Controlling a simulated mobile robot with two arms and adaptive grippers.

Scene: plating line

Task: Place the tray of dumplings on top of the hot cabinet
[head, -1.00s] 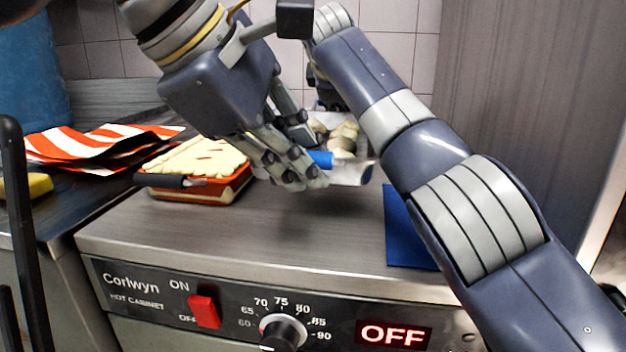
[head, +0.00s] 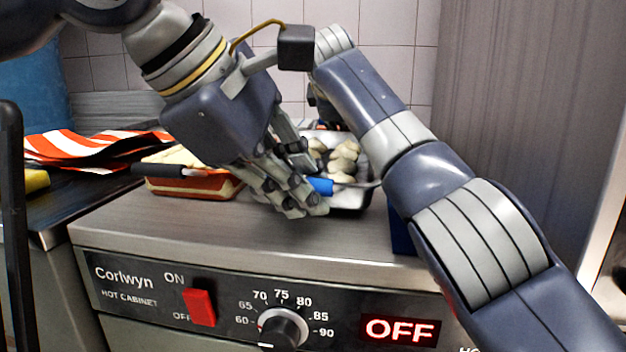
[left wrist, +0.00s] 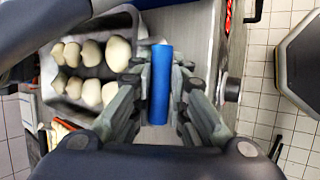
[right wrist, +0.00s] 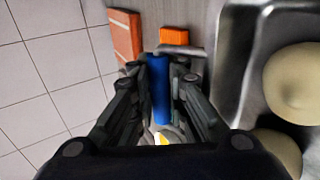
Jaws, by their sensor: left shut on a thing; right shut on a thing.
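The metal tray (head: 352,199) holds several pale dumplings (head: 343,160) and is over the top of the hot cabinet (head: 270,232). I cannot tell whether its base touches the top. My left gripper (head: 300,193) is shut on a blue handle (head: 320,186) at the tray's near side; the handle also shows between its fingers in the left wrist view (left wrist: 160,85). My right gripper (right wrist: 158,85) is shut on another blue handle (right wrist: 159,90), with the tray beside it at the right. In the head view the right gripper is mostly hidden behind my arms.
An orange container (head: 195,187) with a pale top and a black-handled utensil (head: 160,170) stands left of the tray. A striped red and white cloth (head: 85,150) lies farther left. A blue item (head: 402,235) is at the right.

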